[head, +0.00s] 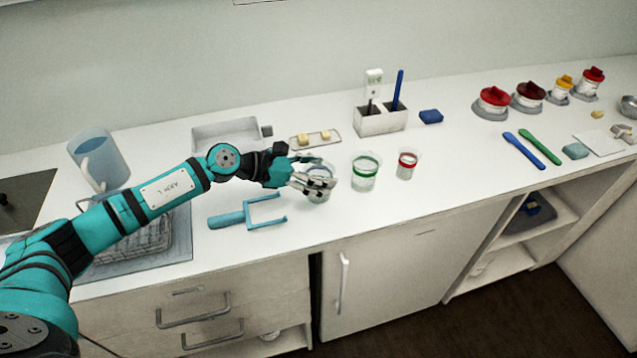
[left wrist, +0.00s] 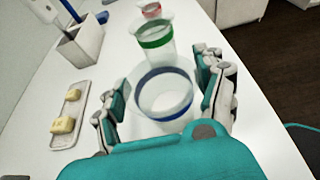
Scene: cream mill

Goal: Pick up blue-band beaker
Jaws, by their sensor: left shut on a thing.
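The blue-band beaker (left wrist: 163,92) is clear, with a dark blue band below its rim. In the left wrist view it stands between the two fingers of my left gripper (left wrist: 163,105), which is shut on it. In the head view the left gripper (head: 316,186) covers much of the beaker (head: 318,168), which is at the counter. I cannot tell whether its base touches the surface. The green-band beaker (head: 364,172) stands just to the right, apart from the gripper. The red-band beaker (head: 406,164) stands farther right. My right gripper is not in view.
A blue forked tool (head: 240,216) lies in front of my left arm. A small tray with yellow pieces (head: 315,138) and a white holder (head: 381,121) stand behind the beakers. The counter is clear in front of the green-band and red-band beakers.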

